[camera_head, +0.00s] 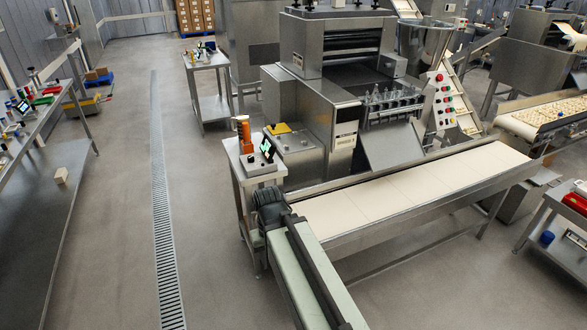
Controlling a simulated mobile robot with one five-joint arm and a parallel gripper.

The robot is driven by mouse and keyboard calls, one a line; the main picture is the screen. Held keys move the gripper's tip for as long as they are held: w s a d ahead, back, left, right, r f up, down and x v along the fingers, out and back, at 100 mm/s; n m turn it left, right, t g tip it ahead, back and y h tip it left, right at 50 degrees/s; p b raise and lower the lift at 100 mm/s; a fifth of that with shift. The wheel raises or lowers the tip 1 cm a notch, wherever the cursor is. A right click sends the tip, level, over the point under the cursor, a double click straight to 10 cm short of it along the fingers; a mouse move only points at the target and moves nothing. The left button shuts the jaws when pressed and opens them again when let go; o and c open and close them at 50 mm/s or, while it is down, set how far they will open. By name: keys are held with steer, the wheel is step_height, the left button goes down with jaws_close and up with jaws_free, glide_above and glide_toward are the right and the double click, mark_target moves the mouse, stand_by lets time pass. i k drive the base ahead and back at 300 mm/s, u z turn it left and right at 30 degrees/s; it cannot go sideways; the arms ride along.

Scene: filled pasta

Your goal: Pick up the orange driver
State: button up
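An orange tool (244,134), likely the orange driver, stands roughly upright on a small steel side table (254,168) left of the large machine. It is small here, so its exact shape is hard to tell. My arm reaches up from the bottom of the picture, with its dark joint (270,205) in front of that side table, below and right of the orange tool. My gripper's fingers cannot be made out. No contact between my arm and the tool shows.
A dark device with a green screen (267,148) stands beside the tool. A long conveyor (400,200) and the steel machine (335,90) fill the right.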

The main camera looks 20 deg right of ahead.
mark_target(245, 125)
steer(key=z, duration=0.05)
steer(key=k, duration=0.35)
steer(key=z, duration=0.45)
steer(key=i, duration=1.05)
steer(key=u, duration=1.9)
steer(key=i, duration=4.1)
steer(key=z, duration=0.25)
